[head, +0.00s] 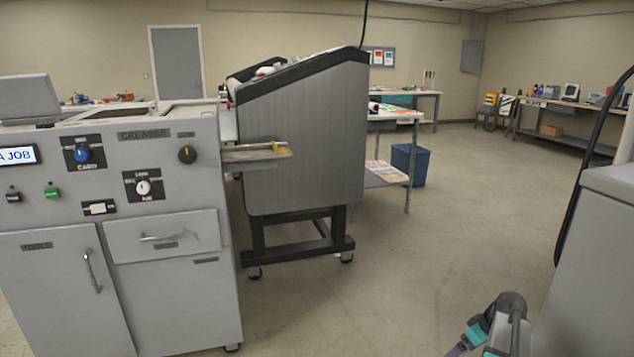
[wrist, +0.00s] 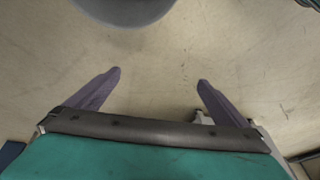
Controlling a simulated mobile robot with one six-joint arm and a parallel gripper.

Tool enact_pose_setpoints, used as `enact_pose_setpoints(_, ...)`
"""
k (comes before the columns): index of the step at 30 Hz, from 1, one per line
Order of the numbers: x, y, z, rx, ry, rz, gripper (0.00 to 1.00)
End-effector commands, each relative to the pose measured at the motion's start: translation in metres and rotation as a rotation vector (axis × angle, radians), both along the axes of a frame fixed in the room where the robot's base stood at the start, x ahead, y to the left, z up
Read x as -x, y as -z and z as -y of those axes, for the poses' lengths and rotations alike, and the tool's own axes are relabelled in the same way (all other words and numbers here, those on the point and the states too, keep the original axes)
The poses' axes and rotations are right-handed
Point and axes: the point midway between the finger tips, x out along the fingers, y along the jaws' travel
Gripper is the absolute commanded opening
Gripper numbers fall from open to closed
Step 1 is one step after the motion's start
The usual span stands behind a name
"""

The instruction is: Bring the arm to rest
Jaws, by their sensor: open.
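My gripper (wrist: 160,78) shows in the wrist view with its two purple-grey fingers spread wide apart. It is open and nothing is between the fingers. Bare beige floor lies below it. In the head view part of my arm (head: 495,325) shows at the bottom right, dark grey and teal. The fingertips are not clear in the head view. A rounded grey shape (wrist: 125,8) cuts across the top edge of the wrist view; I cannot tell what it is.
The grey creaser cabinet (head: 165,285) stands at the left, with knobs, a drawer and a tools door. A wheeled grey machine (head: 305,140) stands beside it. A blue bin (head: 408,165) and workbenches are farther back. A grey body (head: 590,270) is at the right edge. The middle floor is clear.

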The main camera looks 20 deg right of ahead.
Motion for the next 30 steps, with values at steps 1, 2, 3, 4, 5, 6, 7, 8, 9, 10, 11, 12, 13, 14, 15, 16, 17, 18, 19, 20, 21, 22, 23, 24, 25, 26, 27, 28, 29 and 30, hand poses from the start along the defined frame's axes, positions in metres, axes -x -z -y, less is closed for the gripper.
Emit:
enact_pose_setpoints(1,-0.008,0.003,-0.020,-0.014,-0.030,-0.013,1.00)
enact_pose_setpoints(2,-0.013,0.006,-0.031,-0.020,-0.047,-0.021,1.00)
enact_pose_setpoints(3,-0.018,0.011,-0.045,-0.029,-0.068,-0.030,1.00)
enact_pose_setpoints(4,-0.021,0.015,-0.056,-0.035,-0.083,-0.039,1.00)
enact_pose_setpoints(5,-0.024,0.019,-0.067,-0.041,-0.100,-0.046,1.00)
enact_pose_setpoints(6,-0.027,0.024,-0.081,-0.049,-0.120,-0.058,1.00)
enact_pose_setpoints(7,-0.030,0.028,-0.092,-0.054,-0.137,-0.066,1.00)
enact_pose_setpoints(8,-0.031,0.031,-0.102,-0.059,-0.152,-0.075,1.00)
enact_pose_setpoints(9,-0.034,0.036,-0.117,-0.066,-0.174,-0.087,1.00)
enact_pose_setpoints(10,-0.035,0.040,-0.128,-0.071,-0.189,-0.097,1.00)
enact_pose_setpoints(11,-0.036,0.043,-0.139,-0.076,-0.205,-0.106,1.00)
enact_pose_setpoints(12,-0.037,0.049,-0.153,-0.082,-0.224,-0.118,1.00)
enact_pose_setpoints(13,-0.037,0.052,-0.164,-0.087,-0.237,-0.130,1.00)
enact_pose_setpoints(14,-0.037,0.055,-0.175,-0.091,-0.251,-0.139,1.00)
enact_pose_setpoints(15,-0.036,0.061,-0.189,-0.097,-0.267,-0.156,1.00)
enact_pose_setpoints(16,-0.035,0.064,-0.200,-0.100,-0.280,-0.167,1.00)
enact_pose_setpoints(17,-0.034,0.067,-0.210,-0.103,-0.290,-0.179,1.00)
enact_pose_setpoints(18,-0.032,0.072,-0.225,-0.108,-0.306,-0.194,1.00)
enact_pose_setpoints(19,-0.030,0.075,-0.235,-0.112,-0.317,-0.206,1.00)
enact_pose_setpoints(20,-0.028,0.079,-0.246,-0.115,-0.328,-0.219,1.00)
enact_pose_setpoints(21,-0.025,0.083,-0.259,-0.118,-0.340,-0.236,1.00)
enact_pose_setpoints(22,-0.022,0.086,-0.269,-0.121,-0.349,-0.249,1.00)
enact_pose_setpoints(23,-0.018,0.089,-0.279,-0.124,-0.359,-0.263,1.00)
enact_pose_setpoints(24,-0.014,0.093,-0.292,-0.125,-0.370,-0.281,1.00)
enact_pose_setpoints(25,-0.010,0.096,-0.302,-0.127,-0.377,-0.296,1.00)
enact_pose_setpoints(26,-0.006,0.099,-0.311,-0.128,-0.384,-0.309,1.00)
enact_pose_setpoints(27,0.000,0.103,-0.324,-0.130,-0.394,-0.328,1.00)
enact_pose_setpoints(28,0.005,0.105,-0.333,-0.130,-0.399,-0.343,1.00)
enact_pose_setpoints(29,0.009,0.108,-0.342,-0.129,-0.407,-0.358,1.00)
enact_pose_setpoints(30,0.017,0.112,-0.354,-0.128,-0.413,-0.379,1.00)
